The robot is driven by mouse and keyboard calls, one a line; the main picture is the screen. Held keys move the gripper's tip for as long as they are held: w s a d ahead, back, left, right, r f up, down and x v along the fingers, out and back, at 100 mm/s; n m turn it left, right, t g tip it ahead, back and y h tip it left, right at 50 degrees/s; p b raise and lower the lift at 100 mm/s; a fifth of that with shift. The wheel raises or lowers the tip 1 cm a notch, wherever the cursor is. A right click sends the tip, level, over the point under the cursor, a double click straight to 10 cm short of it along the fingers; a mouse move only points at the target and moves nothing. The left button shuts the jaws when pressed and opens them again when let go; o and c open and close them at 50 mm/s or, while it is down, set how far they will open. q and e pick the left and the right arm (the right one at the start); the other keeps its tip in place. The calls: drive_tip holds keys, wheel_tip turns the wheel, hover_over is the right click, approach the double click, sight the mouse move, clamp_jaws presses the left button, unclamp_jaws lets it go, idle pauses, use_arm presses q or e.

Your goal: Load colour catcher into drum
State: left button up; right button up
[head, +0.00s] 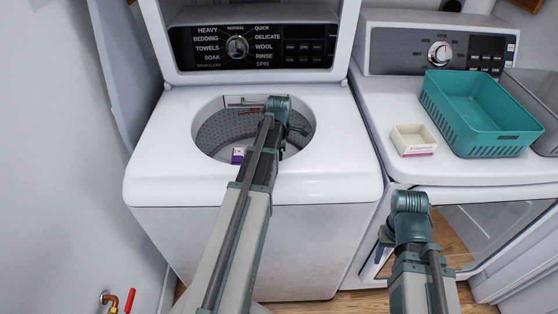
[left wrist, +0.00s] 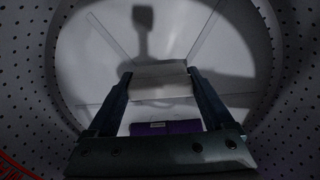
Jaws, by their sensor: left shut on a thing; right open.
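The washer drum (head: 215,137) is open at the top, with perforated walls. My left arm reaches over the washer front into it. In the left wrist view, my left gripper (left wrist: 159,80) is shut on a pale block-like piece, likely the colour catcher (left wrist: 160,92), inside the drum. A purple strip shows below it; I cannot tell if it is the same piece. A small purple and white piece also shows beside my left arm in the head view (head: 238,155). My arm hides the left fingertips there. My right gripper (head: 382,248) is open and empty before the dryer.
A small open white box (head: 413,139) with a pink-purple edge stands on the dryer top (head: 385,108). A teal basket (head: 480,113) and a grey bin (head: 535,95) stand right of it. The raised washer lid and a wall bound the left side.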

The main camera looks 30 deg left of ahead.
use_arm(q)
drive_tip(key=o, duration=1.2)
drive_tip(key=shift+c, duration=0.2)
drive_tip(key=shift+r, duration=0.1)
wheel_tip(320, 180, up, 13)
drive_tip(key=p, duration=1.3)
drive_tip(key=shift+r, duration=0.1)
